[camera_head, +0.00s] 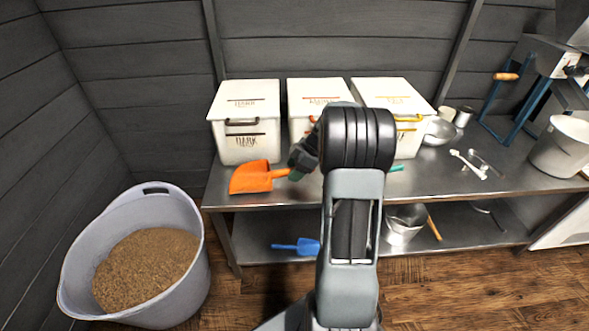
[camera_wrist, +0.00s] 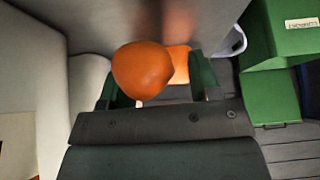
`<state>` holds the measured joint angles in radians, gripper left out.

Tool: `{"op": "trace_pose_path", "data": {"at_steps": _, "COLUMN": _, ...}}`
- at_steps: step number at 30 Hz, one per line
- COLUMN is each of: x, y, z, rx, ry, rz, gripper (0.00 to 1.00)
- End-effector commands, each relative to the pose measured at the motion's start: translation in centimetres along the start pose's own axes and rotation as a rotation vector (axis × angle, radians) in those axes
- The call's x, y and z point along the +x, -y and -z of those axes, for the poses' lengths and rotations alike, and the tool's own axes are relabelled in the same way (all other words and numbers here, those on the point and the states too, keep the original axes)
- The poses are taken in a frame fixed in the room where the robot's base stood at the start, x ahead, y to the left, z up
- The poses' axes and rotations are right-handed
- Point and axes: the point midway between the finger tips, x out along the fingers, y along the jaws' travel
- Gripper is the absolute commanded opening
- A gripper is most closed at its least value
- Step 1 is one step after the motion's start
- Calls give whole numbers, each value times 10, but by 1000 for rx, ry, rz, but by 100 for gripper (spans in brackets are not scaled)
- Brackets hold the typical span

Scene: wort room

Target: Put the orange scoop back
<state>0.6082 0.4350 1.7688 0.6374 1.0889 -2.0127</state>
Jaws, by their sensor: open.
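The orange scoop (camera_head: 252,178) lies at the left end of the steel table, near its front edge, with its handle pointing right toward my gripper (camera_head: 297,170). In the wrist view the rounded orange handle end (camera_wrist: 142,70) shows large between the two green fingers of my gripper (camera_wrist: 158,88), with more orange behind it. The fingers are apart, one on each side. Whether they touch the handle cannot be told. My arm hides part of the table and the middle bin.
Three white lidded bins, left (camera_head: 247,125), middle (camera_head: 309,97) and right (camera_head: 405,115), stand along the table's back. A blue scoop (camera_head: 297,246) lies on the lower shelf. A grain tub (camera_head: 185,275) stands at left. Metal bowls and a white bucket (camera_head: 563,146) are at right.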

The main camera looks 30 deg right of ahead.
Motion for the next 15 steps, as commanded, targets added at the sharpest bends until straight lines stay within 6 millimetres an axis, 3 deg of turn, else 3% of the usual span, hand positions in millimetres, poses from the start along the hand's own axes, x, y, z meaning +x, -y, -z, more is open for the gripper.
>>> {"op": "trace_pose_path", "data": {"at_steps": 8, "x": -11, "y": 0, "z": 1, "rx": 0, "ry": 1, "rz": -2, "gripper": 57}}
{"op": "trace_pose_path", "data": {"at_steps": 15, "x": -57, "y": 0, "z": 1, "rx": 1, "ry": 1, "rz": -4, "gripper": 57}}
